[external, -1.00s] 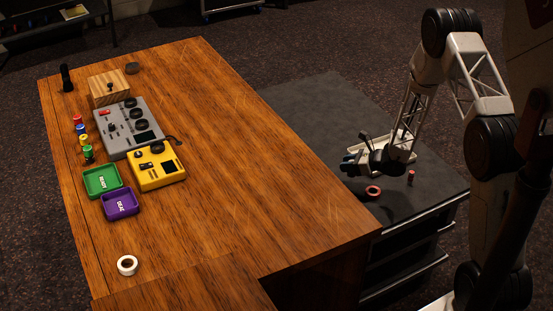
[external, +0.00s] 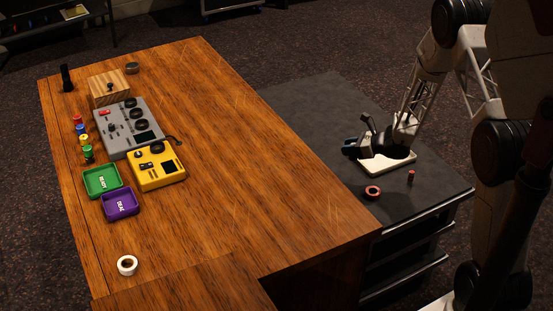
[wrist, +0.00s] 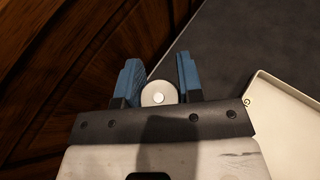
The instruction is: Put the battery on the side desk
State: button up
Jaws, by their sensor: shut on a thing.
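My gripper (external: 350,149) is over the dark-topped side desk (external: 315,108), close to the long edge of the wooden desk. In the wrist view its blue fingers (wrist: 157,85) are closed around a round piece with a pale disc end and a bright centre, which I take to be the battery (wrist: 158,94). Only its end face shows; the rest is hidden. In the external view the held piece is too small and dark to make out. How high it is above the side desk, or whether it touches it, I cannot tell.
A cream tray (external: 388,165) lies on the side desk beside my gripper. A red ring (external: 372,192) and a small reddish cylinder (external: 411,176) are in front of it. The side desk's far part is clear. The wooden desk (external: 240,180) holds boxes and trays at left.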

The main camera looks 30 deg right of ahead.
notch_tip(320, 180, up, 20)
jog(key=s+a+n+g+y, duration=0.2)
jog(key=s+a, duration=0.1)
jog(key=a, duration=1.4)
jog(key=s+a+n+g+y, duration=0.1)
jog(key=s+a+n+g, duration=0.15)
jog(key=a, duration=1.35)
jog(key=s+a+n+g+y, duration=0.1)
jog(key=s+a+n+g, duration=0.1)
jog(key=s+a, duration=0.9)
jog(key=s+a+n+g, duration=0.1)
jog(key=s+a, duration=0.6)
jog(key=a, duration=0.7)
jog(key=shift+w+f, duration=0.2)
jog(key=shift+f, duration=1.05)
jog(key=shift+w+f, duration=0.2)
jog(key=shift+f, duration=1)
jog(key=w+a, duration=0.3)
jog(key=w, duration=0.1)
jog(key=w+a+f, duration=0.1)
jog(key=w+a, duration=0.2)
jog(key=w, duration=0.1)
jog(key=w+a, duration=0.4)
jog(key=shift+w+f, duration=0.25)
jog(key=shift+w, duration=0.05)
